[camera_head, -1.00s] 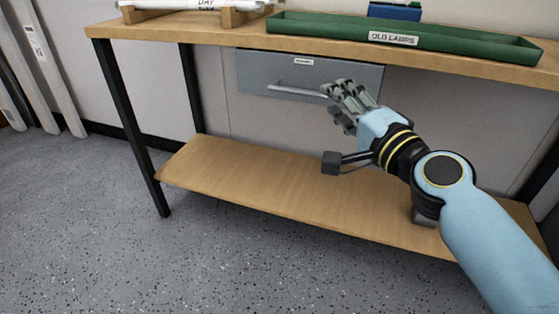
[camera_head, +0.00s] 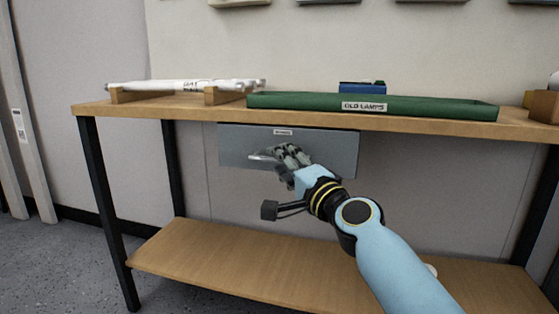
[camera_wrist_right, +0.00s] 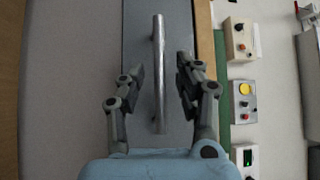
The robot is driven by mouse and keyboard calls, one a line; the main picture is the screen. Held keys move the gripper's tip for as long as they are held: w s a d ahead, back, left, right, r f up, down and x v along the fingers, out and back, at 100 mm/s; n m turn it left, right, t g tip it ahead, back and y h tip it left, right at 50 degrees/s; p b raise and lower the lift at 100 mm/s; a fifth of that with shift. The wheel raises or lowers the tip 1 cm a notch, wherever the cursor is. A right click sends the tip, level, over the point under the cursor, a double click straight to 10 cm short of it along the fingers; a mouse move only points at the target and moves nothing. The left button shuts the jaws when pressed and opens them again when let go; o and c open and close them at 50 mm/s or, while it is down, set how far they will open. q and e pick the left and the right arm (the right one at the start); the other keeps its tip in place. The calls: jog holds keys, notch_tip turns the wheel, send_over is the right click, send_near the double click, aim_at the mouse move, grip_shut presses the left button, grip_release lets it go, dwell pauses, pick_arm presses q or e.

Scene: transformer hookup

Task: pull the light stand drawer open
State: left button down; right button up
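The light stand drawer (camera_head: 340,148) is a grey front with a small label, hung under the wooden bench top. It looks closed. Its metal bar handle (camera_wrist_right: 159,75) runs between the two fingers of my right gripper (camera_wrist_right: 158,82) in the right wrist view. The fingers are open, with a gap on each side of the handle. In the head view my right gripper (camera_head: 275,155) is in front of the drawer and covers much of the handle. My left gripper is not in view.
The bench top (camera_head: 420,124) carries a green tray labelled OLD LAMPS (camera_head: 430,107), a blue box (camera_head: 362,88) and white tubes (camera_head: 180,86) on wooden supports. A lower wooden shelf (camera_head: 220,268) lies below the drawer. Button boxes (camera_wrist_right: 243,100) show on the wall.

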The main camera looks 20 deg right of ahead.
jog(key=shift+w+a+r, duration=0.1)
jog(key=shift+w+a, duration=0.05)
jog(key=shift+w, duration=0.5)
grip_shut()
